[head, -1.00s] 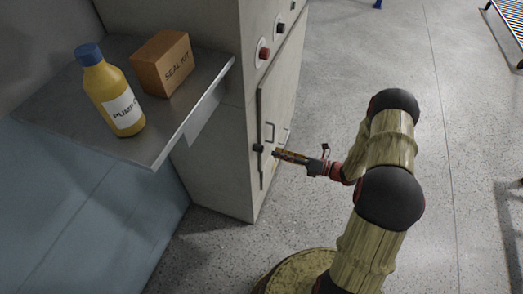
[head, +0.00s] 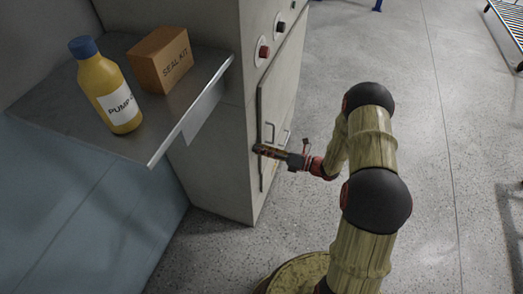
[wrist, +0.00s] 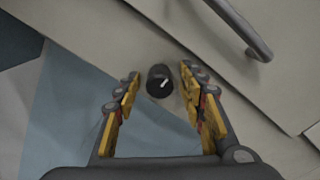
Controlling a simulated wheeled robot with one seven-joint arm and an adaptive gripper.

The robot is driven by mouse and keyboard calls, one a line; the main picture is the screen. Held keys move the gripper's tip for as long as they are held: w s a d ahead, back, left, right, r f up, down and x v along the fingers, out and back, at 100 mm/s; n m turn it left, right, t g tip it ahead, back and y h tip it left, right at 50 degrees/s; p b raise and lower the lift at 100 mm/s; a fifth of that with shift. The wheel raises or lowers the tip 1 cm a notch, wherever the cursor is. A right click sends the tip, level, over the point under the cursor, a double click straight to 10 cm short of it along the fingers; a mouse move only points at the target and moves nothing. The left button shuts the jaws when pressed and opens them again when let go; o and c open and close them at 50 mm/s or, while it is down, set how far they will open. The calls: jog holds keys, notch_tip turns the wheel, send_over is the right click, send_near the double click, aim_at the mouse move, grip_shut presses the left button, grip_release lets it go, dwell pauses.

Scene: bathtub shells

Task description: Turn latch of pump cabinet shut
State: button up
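The pump cabinet (head: 222,130) stands left of my arm, with its door (head: 280,95) seen at a steep angle. In the head view my gripper (head: 259,150) reaches the cabinet face and hides the knob. Whether the door sits fully flush is hard to tell.
A metal door handle (wrist: 246,32) is close to the upper right of the fingers. A grey shelf (head: 150,150) juts out left of the cabinet, holding a yellow bottle (head: 103,90) and a seal kit box (head: 160,60). Open floor (head: 440,130) lies to the right.

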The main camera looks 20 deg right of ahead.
jog(key=shift+c, duration=1.2)
grip_shut()
jog(key=shift+n, duration=0.3)
jog(key=n, duration=0.8)
jog(key=n+b, duration=0.1)
jog(key=n, duration=0.4)
jog(key=shift+f, duration=0.1)
jog(key=n+b, duration=0.1)
jog(key=n, duration=0.3)
jog(key=shift+b, duration=0.35)
